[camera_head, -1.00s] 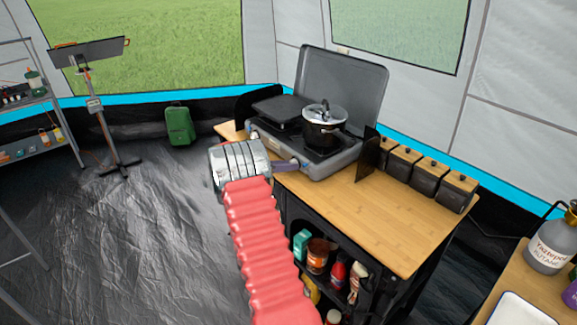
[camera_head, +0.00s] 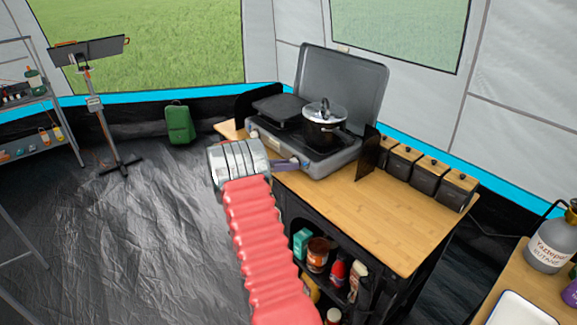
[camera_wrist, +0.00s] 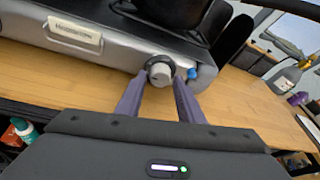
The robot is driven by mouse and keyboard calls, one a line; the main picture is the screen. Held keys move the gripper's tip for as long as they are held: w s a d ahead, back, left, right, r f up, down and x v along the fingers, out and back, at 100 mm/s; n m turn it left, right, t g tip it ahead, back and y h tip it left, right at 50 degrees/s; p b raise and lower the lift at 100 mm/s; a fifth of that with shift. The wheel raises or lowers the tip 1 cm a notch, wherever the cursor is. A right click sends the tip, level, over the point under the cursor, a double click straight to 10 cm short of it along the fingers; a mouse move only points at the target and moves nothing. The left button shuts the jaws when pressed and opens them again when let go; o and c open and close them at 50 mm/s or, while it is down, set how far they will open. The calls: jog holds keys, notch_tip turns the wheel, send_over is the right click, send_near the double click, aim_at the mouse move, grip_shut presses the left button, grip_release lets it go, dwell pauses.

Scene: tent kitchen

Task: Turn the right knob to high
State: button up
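The camp stove (camera_head: 345,155) stands with its lid up on the wooden counter. In the wrist view, its front panel (camera_wrist: 115,52) carries a round light-grey knob (camera_wrist: 160,73) near the right end. My gripper (camera_wrist: 161,77) points at this knob, with one purple finger on each side of it. The fingers stand apart, and firm contact with the knob cannot be made out. In the head view, my gripper (camera_head: 294,163) is at the stove's front; my arm hides part of the panel. The knob's markings cannot be read.
A lidded black pot (camera_head: 324,128) sits on the stove's right burner. Several dark canisters (camera_head: 430,172) line the counter's back right. The counter (camera_head: 375,220) in front of them is clear. A shelf below holds jars and bottles (camera_head: 318,255).

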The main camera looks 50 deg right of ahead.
jog(key=v, duration=1.3)
jog(key=shift+o, duration=0.2)
jog(key=shift+a, duration=0.15)
